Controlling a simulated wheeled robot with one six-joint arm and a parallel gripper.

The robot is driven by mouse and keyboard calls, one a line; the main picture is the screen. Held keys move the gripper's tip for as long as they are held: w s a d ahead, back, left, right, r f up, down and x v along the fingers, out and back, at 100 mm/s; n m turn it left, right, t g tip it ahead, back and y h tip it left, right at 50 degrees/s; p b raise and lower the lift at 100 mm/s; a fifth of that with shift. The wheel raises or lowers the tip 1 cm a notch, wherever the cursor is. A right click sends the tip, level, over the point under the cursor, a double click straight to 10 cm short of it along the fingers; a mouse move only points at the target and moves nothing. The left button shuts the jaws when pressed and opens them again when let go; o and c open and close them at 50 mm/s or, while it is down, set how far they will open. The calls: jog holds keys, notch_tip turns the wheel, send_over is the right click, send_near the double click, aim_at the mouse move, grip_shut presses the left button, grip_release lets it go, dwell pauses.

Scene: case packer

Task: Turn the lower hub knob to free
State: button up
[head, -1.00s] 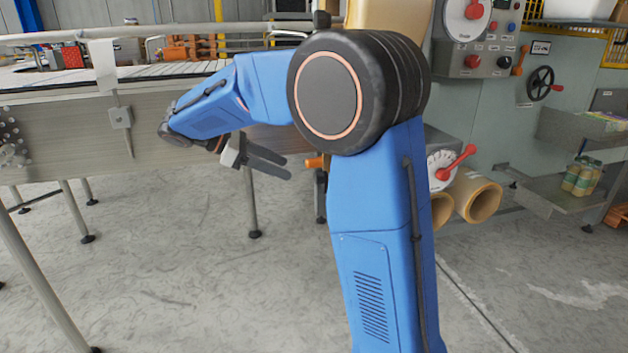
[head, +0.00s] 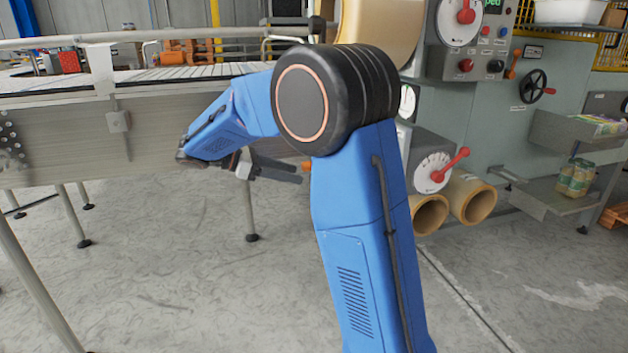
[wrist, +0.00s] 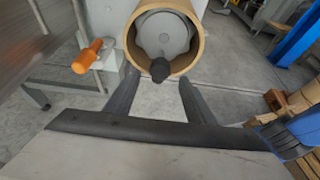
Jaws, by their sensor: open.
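In the wrist view a dark round knob (wrist: 160,70) sticks out from a grey hub (wrist: 163,35) inside a tan roll core (wrist: 197,22). I take this for the lower hub knob, though no label is readable. My gripper (wrist: 157,80) is open, its two dark fingers spread either side of the knob in the picture, with nothing between them. How far the knob lies beyond the fingertips I cannot tell. In the head view my gripper (head: 288,172) points right, left of my upright arm link. The hub knob does not show there, and my arm covers part of the machine.
An orange handle (wrist: 90,55) stands left of the core. In the head view a white dial with a red lever (head: 435,172) sits above two tan tubes (head: 474,200). The conveyor (head: 60,125) runs along the left. The concrete floor below is mostly clear.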

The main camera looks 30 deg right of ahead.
jog(key=x, duration=0.8)
jog(key=shift+d, duration=0.1)
jog(key=c, duration=1)
